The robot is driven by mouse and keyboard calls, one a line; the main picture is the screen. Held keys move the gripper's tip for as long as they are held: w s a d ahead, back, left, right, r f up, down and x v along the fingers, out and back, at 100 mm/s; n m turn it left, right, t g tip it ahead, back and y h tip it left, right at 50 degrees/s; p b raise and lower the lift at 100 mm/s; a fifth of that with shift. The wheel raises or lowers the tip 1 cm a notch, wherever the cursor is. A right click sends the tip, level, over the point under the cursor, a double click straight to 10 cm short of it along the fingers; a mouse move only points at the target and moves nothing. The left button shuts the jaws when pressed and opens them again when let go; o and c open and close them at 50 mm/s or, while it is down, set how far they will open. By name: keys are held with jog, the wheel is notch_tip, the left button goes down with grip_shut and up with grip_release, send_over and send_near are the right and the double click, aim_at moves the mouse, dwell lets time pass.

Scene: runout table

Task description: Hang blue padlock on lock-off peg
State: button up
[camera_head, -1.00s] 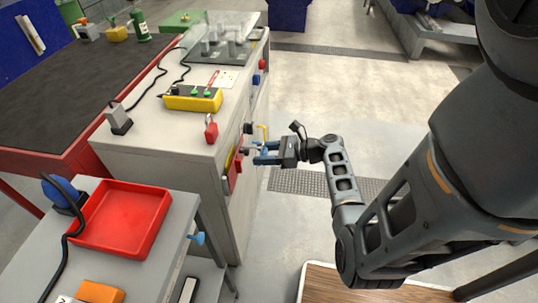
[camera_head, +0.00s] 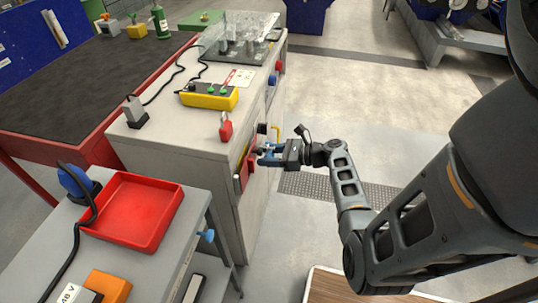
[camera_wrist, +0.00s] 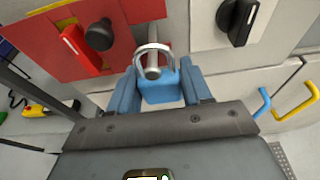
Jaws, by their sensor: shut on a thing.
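The blue padlock (camera_wrist: 159,88) is held between the blue fingers of my gripper (camera_wrist: 160,84), with its silver shackle up. The metal lock-off peg (camera_wrist: 153,60) sticks out from the cabinet front, and its end shows inside the shackle loop, so the shackle appears to be around it. I cannot tell how far along the peg it sits. In the head view my gripper (camera_head: 267,156) is shut at the cabinet front; the padlock is hard to make out there.
A red plate (camera_wrist: 60,40) with a black knob (camera_wrist: 99,34) is left of the peg. A black rotary switch (camera_wrist: 243,20) and a yellow handle (camera_wrist: 298,98) are at right. A red padlock (camera_head: 226,127) stands on the cabinet top. A red tray (camera_head: 133,212) is nearer me.

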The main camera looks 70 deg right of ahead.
jog(key=o, duration=1.2)
jog(key=shift+c, duration=0.2)
jog(key=shift+s, duration=0.15)
jog(key=v, duration=0.7)
jog(key=shift+s, duration=0.25)
jog(key=shift+r, duration=0.1)
